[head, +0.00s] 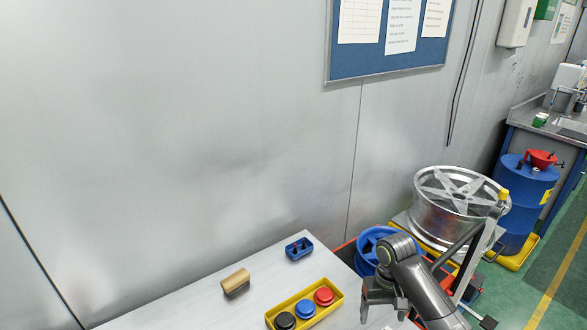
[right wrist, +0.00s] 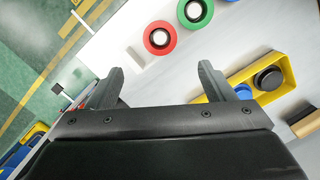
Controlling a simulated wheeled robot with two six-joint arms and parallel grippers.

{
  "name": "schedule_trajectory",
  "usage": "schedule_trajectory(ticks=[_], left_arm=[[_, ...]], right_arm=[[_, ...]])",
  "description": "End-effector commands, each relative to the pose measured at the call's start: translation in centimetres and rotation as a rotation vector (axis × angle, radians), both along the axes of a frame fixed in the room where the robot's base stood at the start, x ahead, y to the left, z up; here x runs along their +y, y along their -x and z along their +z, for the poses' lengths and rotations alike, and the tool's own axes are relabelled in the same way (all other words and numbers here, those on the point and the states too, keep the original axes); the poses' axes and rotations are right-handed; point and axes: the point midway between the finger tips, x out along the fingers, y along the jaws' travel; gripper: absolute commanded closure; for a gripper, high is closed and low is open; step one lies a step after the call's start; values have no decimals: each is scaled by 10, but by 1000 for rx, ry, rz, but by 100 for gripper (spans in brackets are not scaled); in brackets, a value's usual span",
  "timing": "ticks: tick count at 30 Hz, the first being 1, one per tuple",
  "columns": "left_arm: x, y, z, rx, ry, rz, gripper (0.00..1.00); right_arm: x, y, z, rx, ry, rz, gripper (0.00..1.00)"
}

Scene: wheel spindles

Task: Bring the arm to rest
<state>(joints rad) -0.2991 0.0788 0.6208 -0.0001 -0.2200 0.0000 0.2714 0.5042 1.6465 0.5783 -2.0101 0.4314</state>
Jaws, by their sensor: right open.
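My right arm comes in at the lower right of the head view. Its gripper (head: 383,310) points down over the right part of the white table (head: 190,305). In the right wrist view the two fingers of this gripper (right wrist: 162,82) stand wide apart with nothing between them. Beyond the fingers lie a red round piece (right wrist: 153,50) and a green round piece (right wrist: 184,20), each with a pale centre, apart from the gripper. My left gripper is not in view.
A yellow tray (head: 337,305) holds black, blue and red round pieces. A wooden block (head: 236,281) and a small blue tray (head: 299,249) lie nearby. A silver wheel (head: 427,217), a blue round object (head: 367,246) and a blue drum (head: 516,210) stand at the right. The table's left part is clear.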

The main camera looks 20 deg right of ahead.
Motion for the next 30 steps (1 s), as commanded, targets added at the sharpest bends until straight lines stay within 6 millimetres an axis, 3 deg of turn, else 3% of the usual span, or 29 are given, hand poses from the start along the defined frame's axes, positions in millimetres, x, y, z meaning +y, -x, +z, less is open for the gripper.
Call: schedule_trajectory(ticks=[7, 12, 17, 24, 30], left_arm=[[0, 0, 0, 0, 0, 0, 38], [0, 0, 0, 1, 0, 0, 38], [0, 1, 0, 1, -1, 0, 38], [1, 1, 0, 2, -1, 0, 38], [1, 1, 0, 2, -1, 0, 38]], right_arm=[[10, 18, -15, -25, 5, 36, 24], [30, 59, -39, -99, 23, 112, 24], [48, 101, -49, -183, 47, 175, 24], [66, 159, -39, -306, 104, 231, 24], [70, 190, -21, -371, 159, 249, 24]])
